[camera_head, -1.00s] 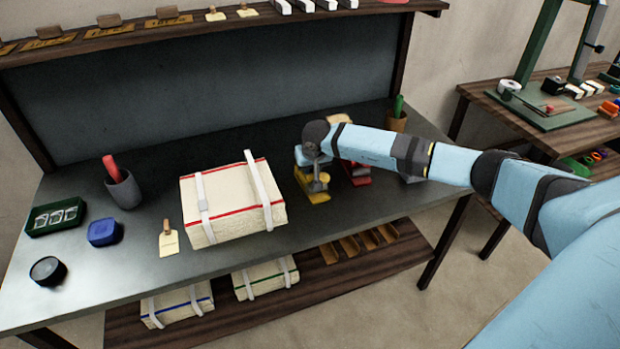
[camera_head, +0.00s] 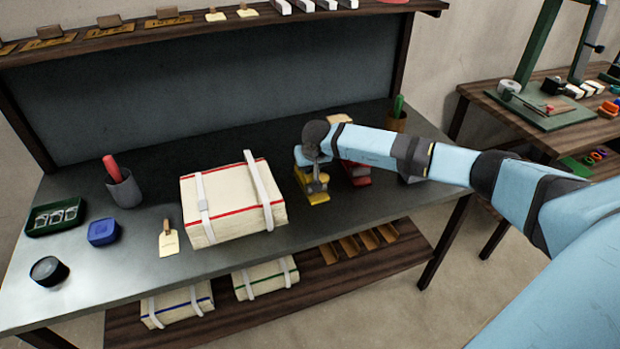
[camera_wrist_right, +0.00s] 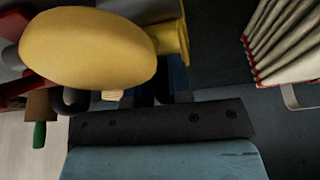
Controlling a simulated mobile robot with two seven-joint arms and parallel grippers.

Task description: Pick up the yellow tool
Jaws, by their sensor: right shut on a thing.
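The yellow tool (camera_head: 316,197) stands on the grey table, to the right of the folded cloth bundle. In the right wrist view its rounded yellow top (camera_wrist_right: 88,47) fills the upper left, close to the camera. My right gripper (camera_head: 316,178) reaches down over the tool from the right and is shut on it. The fingers are partly hidden by the tool in the wrist view. My left gripper is in neither view.
The cloth bundle (camera_head: 232,202) with white straps and red edging lies just left of the tool. A red tool (camera_head: 358,176) stands close on its right. The front table strip is clear.

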